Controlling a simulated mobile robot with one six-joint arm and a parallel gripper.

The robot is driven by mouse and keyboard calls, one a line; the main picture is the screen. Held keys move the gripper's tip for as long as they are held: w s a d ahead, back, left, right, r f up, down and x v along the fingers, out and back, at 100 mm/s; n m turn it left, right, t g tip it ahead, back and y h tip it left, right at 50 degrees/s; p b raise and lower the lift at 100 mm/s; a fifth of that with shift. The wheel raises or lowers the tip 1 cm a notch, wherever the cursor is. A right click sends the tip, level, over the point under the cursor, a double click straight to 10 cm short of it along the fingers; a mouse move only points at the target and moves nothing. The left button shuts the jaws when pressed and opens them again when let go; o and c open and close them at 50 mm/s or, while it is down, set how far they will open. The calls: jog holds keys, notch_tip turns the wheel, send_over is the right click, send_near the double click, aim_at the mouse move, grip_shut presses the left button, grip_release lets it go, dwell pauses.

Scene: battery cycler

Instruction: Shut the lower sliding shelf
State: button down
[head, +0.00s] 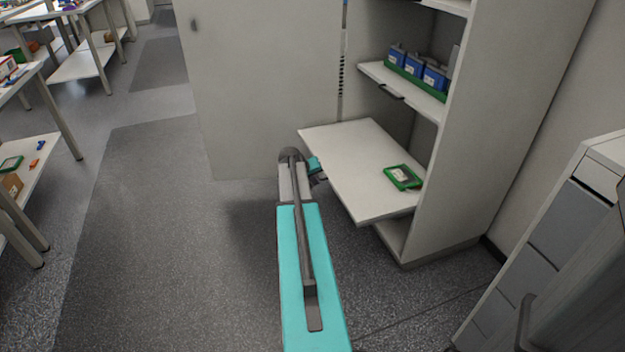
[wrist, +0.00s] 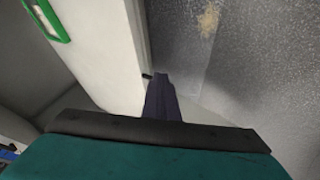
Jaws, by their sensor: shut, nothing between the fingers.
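The lower sliding shelf (head: 350,150) is a white board pulled out of the cabinet, its front part jutting past the cabinet side. In the wrist view the shelf (wrist: 105,50) shows as a pale band at upper left. My gripper (head: 319,177) is at the shelf's front edge in the head view, partly hidden by my own arm. In the wrist view the dark fingers of my gripper (wrist: 163,95) are together and empty, beside the shelf edge. A small dark piece shows at that edge by the fingertips. I cannot tell if they touch.
A green-framed device (head: 403,177) lies on the lower shelf. The upper shelf (head: 425,103) holds several blue batteries (head: 413,65). An open cabinet door (head: 265,80) stands left of the shelf. A grey drawer unit (head: 540,240) is at right. Floor at left is clear.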

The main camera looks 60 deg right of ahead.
jog(key=s+d+f+b, duration=0.1)
jog(key=s+d+f, duration=0.1)
jog(key=d+f, duration=0.2)
jog(key=shift+s+d, duration=0.15)
jog(key=shift+d, duration=0.95)
